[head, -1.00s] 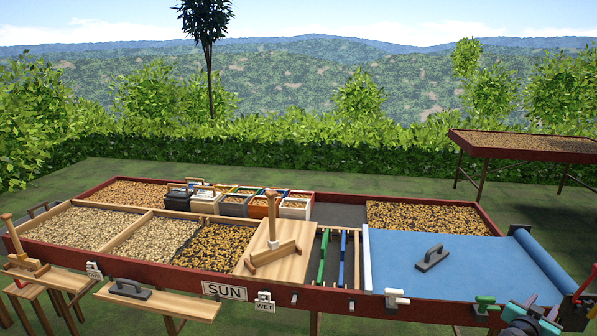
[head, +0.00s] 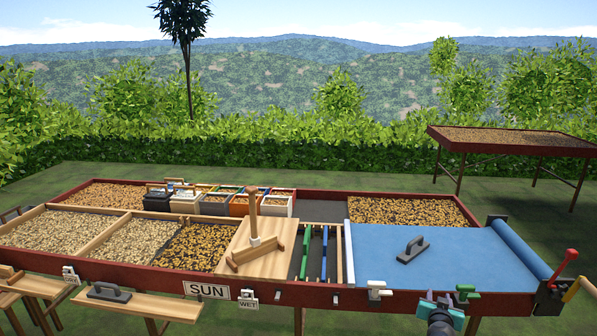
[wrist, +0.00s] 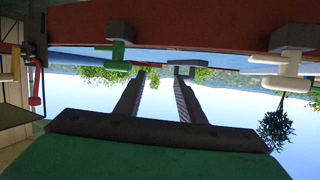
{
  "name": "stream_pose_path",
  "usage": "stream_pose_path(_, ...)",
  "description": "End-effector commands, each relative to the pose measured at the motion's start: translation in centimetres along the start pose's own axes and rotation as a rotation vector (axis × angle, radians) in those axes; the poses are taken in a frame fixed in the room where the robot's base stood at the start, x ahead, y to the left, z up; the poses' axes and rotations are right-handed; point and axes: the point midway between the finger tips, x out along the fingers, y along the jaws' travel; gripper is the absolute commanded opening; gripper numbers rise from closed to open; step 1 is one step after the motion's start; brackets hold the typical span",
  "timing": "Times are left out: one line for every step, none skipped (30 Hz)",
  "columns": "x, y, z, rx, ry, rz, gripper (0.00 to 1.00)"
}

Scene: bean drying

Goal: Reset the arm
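My gripper (head: 439,299) is low at the right in the head view, in front of the drying table's front rail (head: 330,297) and below the blue sheet (head: 440,258). In the wrist view, my gripper (wrist: 160,78) has its two fingers clearly apart, with nothing between them but sky and hedge. That view is upside down, with the table's red rail (wrist: 215,35) across the top. A green clip (head: 465,293) is just right of my gripper, and a white clip (head: 377,290) is to its left. I cannot tell how near the fingertips are to the rail.
A crank with a red knob (head: 571,255) stands at the right corner. A grey float (head: 412,250) lies on the blue sheet. A wooden rake (head: 254,222) rests on a board (head: 263,262). Another float (head: 108,292) lies on the left shelf (head: 150,306). A second table (head: 510,140) stands behind.

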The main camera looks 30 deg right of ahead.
Motion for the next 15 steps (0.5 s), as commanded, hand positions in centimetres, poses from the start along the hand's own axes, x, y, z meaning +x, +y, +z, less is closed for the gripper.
stream_pose_path(0.2,-2.3,1.7,-0.009,-0.025,-0.044,0.36)
stream_pose_path(0.2,-3.5,2.5,-0.012,-0.04,-0.068,0.36)
stream_pose_path(0.2,-5.0,3.6,-0.017,-0.06,-0.099,0.36)
stream_pose_path(0.1,-6.1,4.4,-0.021,-0.075,-0.122,0.36)
stream_pose_path(0.1,-7.2,5.2,-0.025,-0.09,-0.145,0.36)
stream_pose_path(-0.1,-8.7,6.4,-0.03,-0.112,-0.174,0.36)
stream_pose_path(-0.2,-9.8,7.3,-0.033,-0.129,-0.196,0.36)
stream_pose_path(-0.4,-10.8,8.1,-0.037,-0.145,-0.217,0.36)
stream_pose_path(-0.6,-12.3,9.3,-0.043,-0.168,-0.246,0.36)
stream_pose_path(-0.8,-13.2,10.2,-0.048,-0.186,-0.266,0.36)
stream_pose_path(-1.1,-14.3,11.1,-0.052,-0.204,-0.288,0.36)
stream_pose_path(-1.5,-15.6,12.4,-0.059,-0.229,-0.314,0.36)
stream_pose_path(-1.8,-16.6,13.3,-0.063,-0.248,-0.335,0.36)
stream_pose_path(-2.1,-17.6,14.2,-0.069,-0.268,-0.354,0.36)
stream_pose_path(-2.6,-18.8,15.6,-0.075,-0.295,-0.38,0.36)
